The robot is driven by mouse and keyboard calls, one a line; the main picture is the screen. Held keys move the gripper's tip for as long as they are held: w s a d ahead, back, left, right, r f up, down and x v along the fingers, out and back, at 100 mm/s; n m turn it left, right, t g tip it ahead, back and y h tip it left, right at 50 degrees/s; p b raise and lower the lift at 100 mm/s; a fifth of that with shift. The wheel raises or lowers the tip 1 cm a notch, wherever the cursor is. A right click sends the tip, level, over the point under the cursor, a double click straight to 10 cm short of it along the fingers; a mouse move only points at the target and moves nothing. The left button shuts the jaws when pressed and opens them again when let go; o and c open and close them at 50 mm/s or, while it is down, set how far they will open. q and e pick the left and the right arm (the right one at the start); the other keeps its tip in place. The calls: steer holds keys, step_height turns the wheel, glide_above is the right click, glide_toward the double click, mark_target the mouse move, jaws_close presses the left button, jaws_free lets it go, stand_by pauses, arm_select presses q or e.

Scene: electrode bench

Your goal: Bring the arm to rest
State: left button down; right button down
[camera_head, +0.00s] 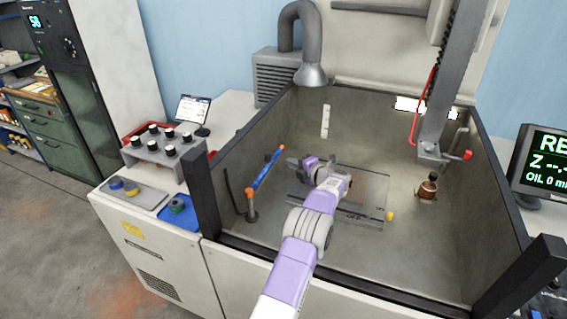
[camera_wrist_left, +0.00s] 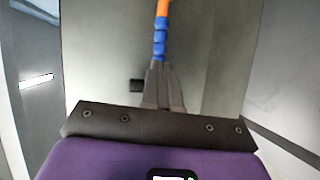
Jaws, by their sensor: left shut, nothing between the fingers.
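My left gripper (camera_head: 292,162) is at the end of the purple and white arm, inside the grey machine tank. Its dark fingers point left, toward the blue and orange jointed hose (camera_head: 267,168). In the left wrist view, the fingers (camera_wrist_left: 158,68) are shut together with nothing between them. The blue and orange hose (camera_wrist_left: 160,38) shows just past the fingertips there; I cannot tell the gap between them. My right gripper does not show in either view.
The tank (camera_head: 238,122) has raised walls on its sides. A vertical machine head (camera_head: 443,95) hangs at the right, above a brown and copper-coloured piece (camera_head: 427,187). A black-knobbed rack (camera_head: 160,150) and a blue tray (camera_head: 180,212) stand left of the tank. A monitor (camera_head: 543,165) is at the far right.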

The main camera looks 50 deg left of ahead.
arm_select(q)
steer(key=w+d+r, duration=0.1)
steer(key=w+d, duration=0.3)
steer(key=d, duration=0.4)
steer(key=shift+r+p, duration=0.3)
steer(key=shift+p, duration=0.15)
steer(key=shift+w, duration=0.1)
